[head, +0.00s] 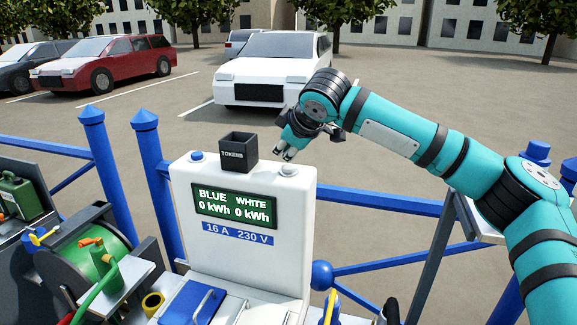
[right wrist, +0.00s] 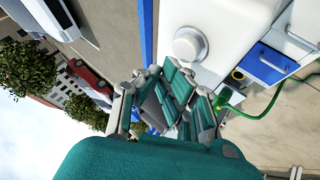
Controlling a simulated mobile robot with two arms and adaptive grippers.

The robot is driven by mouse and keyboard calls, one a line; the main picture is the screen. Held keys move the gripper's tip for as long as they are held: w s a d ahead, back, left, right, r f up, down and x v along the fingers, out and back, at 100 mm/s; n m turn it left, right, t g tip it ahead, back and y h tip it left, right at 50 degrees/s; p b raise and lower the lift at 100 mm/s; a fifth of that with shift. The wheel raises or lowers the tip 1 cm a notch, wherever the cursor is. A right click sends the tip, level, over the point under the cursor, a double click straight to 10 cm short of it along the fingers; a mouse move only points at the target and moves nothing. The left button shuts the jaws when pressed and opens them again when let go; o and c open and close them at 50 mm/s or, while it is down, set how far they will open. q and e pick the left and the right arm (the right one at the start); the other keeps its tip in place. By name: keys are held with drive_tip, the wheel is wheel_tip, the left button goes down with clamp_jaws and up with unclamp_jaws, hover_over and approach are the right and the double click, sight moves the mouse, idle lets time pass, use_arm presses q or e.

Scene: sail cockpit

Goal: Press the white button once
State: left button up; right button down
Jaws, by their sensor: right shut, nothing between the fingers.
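The white button (head: 289,170) is a round knob on the top right of the white power pedestal (head: 298,225). The pedestal's display (head: 235,206) reads BLUE 0 kWh and WHITE 0 kWh. My right gripper (head: 285,155) is shut and empty, with its fingertips pointing down close to the white button. In the right wrist view the white button (right wrist: 187,45) shows clear beyond the shut right gripper (right wrist: 178,82), and I see no clear contact. My left gripper is not in view.
A blue button (head: 197,156) is on the pedestal's top left. A dark TOKENS box (head: 238,153) stands between the buttons. Blue railings (head: 395,204) run behind the pedestal. A green hose reel (head: 85,258) is at the left.

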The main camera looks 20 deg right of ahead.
sight(286, 166)
drive_tip(key=shift+f, duration=0.1)
idle(0.3)
drive_tip(key=shift+f, duration=0.35)
drive_tip(key=shift+f, duration=0.55)
idle(0.9)
drive_tip(key=shift+r+p, duration=0.1)
drive_tip(key=shift+p, duration=0.2)
drive_tip(key=shift+r+p, duration=0.9)
drive_tip(key=shift+p, duration=0.15)
wheel_tip(286, 166, up, 5)
drive_tip(key=p, duration=0.5)
